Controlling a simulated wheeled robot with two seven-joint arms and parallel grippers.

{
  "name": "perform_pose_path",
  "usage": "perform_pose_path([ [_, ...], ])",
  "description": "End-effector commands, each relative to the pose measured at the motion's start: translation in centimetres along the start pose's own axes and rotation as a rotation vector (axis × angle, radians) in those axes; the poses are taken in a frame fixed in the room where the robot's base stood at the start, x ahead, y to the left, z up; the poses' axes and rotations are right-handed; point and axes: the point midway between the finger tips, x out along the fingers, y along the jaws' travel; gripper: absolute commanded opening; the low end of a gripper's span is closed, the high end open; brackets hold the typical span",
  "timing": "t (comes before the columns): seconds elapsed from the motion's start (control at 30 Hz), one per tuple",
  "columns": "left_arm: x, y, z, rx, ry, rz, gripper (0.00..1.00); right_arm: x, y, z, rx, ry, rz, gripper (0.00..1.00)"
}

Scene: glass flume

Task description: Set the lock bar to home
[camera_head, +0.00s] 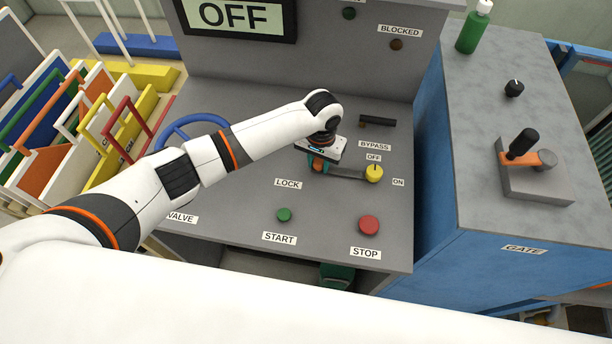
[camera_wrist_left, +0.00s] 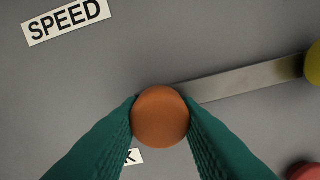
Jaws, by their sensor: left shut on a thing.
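The lock bar is a flat metal bar (camera_head: 347,174) on the grey sloped panel, with an orange knob at its left end. In the left wrist view the bar (camera_wrist_left: 245,80) runs from the orange knob (camera_wrist_left: 160,117) up and right to the yellow knob (camera_wrist_left: 314,63). My left gripper (camera_head: 319,165) is over the left end of the bar, above the LOCK label (camera_head: 288,184). Its green fingers (camera_wrist_left: 160,125) are shut on the orange knob from both sides. In the head view the gripper hides most of that knob. My right gripper is not in view.
The yellow bypass knob (camera_head: 374,173) is close to the bar's right end. A black handle (camera_head: 378,121) is behind it. The green START button (camera_head: 284,215) and red STOP button (camera_head: 369,225) are in front. A blue wheel (camera_head: 190,125) is left, partly behind my arm.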

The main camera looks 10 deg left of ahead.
Motion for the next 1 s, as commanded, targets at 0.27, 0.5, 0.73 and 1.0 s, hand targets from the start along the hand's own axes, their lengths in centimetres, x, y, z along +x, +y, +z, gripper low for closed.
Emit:
perform_pose_path([
  [0.27,-0.2,-0.6,0.1,0.008,0.009,-0.008,0.00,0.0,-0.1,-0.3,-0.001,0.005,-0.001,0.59],
  [0.5,-0.2,-0.6,0.1,0.008,0.008,-0.007,0.52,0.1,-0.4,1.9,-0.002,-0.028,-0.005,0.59],
  [0.73,-0.2,-0.5,0.1,0.006,0.008,-0.006,0.52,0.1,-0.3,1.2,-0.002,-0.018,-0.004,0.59],
  [1.0,-3.3,-0.5,0.3,0.008,0.003,-0.007,0.52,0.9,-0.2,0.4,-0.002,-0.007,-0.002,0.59],
])
